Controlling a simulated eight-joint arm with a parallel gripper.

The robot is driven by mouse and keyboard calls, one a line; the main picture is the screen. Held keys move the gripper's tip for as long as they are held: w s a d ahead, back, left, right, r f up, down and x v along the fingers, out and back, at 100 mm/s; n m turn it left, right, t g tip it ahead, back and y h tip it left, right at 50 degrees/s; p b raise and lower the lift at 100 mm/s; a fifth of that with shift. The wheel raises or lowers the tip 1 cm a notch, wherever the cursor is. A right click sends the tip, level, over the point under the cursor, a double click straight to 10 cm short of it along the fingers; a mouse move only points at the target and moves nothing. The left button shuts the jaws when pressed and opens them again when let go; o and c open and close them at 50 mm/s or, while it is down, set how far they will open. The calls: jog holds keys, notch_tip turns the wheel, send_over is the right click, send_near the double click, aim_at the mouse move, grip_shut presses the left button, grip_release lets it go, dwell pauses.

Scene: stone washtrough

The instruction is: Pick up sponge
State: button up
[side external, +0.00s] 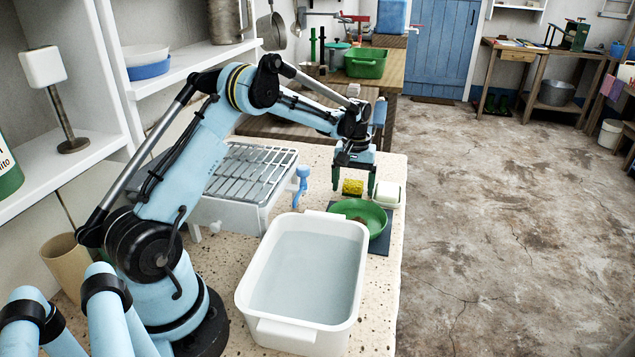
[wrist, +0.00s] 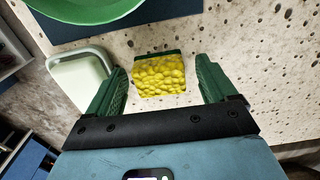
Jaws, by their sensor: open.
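The yellow sponge (side external: 352,187) with a dark green backing lies on the speckled stone top, behind the green bowl. In the wrist view the sponge (wrist: 160,76) lies ahead of and between the two green fingers. My gripper (side external: 354,184) points down over the sponge with its fingers apart. In the wrist view my gripper (wrist: 160,84) is open, with nothing held. The left finger is nearer the sponge than the right one, and a gap shows on both sides. I cannot tell the exact height of the fingertips above the stone.
A white and pale green box-like item (side external: 387,194) stands close right of the sponge; in the wrist view it (wrist: 82,80) is beside the left finger. A green bowl (side external: 362,213) sits on a dark mat (side external: 378,243). A white water basin (side external: 250,285) and dish rack (side external: 232,210) stand nearby.

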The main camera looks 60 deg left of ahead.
aim_at(353, 182)
jog(key=c, duration=1)
jog(key=shift+r, duration=0.1)
notch_tip(353, 182, up, 4)
jog(key=shift+r, duration=0.1)
jog(key=d+r, duration=0.2)
jog(key=d, duration=0.2)
jog(key=s+d+r, duration=0.1)
jog(key=d+r, duration=0.1)
jog(key=d, duration=0.1)
jog(key=d+r, duration=0.2)
jog(key=d, duration=0.2)
jog(key=shift+s+d+r, duration=0.3)
jog(key=shift+s, duration=0.1)
